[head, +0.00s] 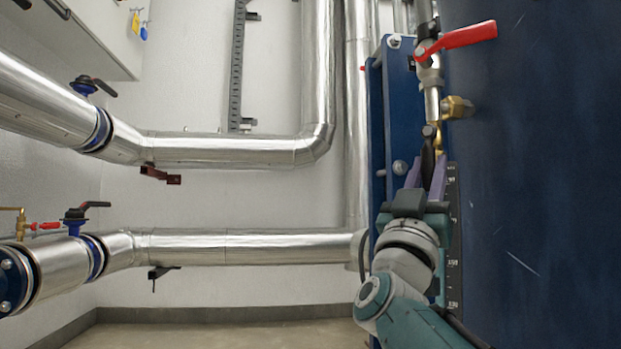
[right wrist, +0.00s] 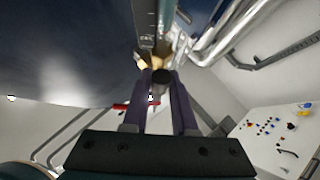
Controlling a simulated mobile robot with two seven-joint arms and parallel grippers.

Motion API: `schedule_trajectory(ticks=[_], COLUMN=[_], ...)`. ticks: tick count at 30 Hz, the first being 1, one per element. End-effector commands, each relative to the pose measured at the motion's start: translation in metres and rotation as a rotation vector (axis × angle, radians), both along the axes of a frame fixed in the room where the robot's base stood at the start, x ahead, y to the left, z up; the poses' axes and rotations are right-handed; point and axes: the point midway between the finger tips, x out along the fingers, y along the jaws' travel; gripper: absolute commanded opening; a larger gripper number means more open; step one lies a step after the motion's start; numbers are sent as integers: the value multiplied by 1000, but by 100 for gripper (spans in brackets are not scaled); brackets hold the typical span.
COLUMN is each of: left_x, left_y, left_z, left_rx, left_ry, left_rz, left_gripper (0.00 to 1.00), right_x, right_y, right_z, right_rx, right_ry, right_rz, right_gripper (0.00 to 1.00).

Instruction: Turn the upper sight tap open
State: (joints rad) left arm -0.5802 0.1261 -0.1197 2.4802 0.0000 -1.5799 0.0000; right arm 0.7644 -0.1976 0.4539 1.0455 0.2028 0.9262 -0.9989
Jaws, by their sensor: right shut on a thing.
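The upper sight tap (head: 430,130) is a small brass fitting on the pipe beside the dark blue tank, at the right of the head view. Its black lever (head: 428,157) points down from the fitting. My right gripper (head: 426,172) comes up from below and is shut on this lever, with a purple finger on each side. In the right wrist view, the dark end of the lever (right wrist: 160,77) sits between the fingers, and brass (right wrist: 155,60) shows beyond it. The fingers hide the lower part of the lever. My left gripper is not in view.
A red lever (head: 460,38) on a valve stands above the tap, and a brass hex fitting (head: 458,107) sticks out at its right. A scale strip (head: 453,240) runs down beside my gripper. The blue tank (head: 540,180) fills the right side. Silver pipes (head: 230,150) run at left.

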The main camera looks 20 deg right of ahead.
Motion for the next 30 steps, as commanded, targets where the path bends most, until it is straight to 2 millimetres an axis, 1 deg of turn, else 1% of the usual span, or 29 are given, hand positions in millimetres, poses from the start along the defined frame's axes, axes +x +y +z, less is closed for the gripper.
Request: schedule_trajectory(ticks=[8,9,16,25,29,30], left_x=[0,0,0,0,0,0], left_y=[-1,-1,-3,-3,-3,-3], left_z=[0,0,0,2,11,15], left_rx=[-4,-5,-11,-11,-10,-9], left_ry=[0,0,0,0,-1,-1], left_rz=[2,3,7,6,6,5], left_gripper=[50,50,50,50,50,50], right_x=[0,0,0,-1,-6,-9], right_y=[0,0,0,2,12,16], right_z=[-2,-2,-1,-2,-12,-17], right_rx=[6,6,3,2,2,2], right_ry=[1,1,1,2,6,8], right_rz=[4,4,2,2,2,3], right_gripper=[0,30,56,56,56,56])
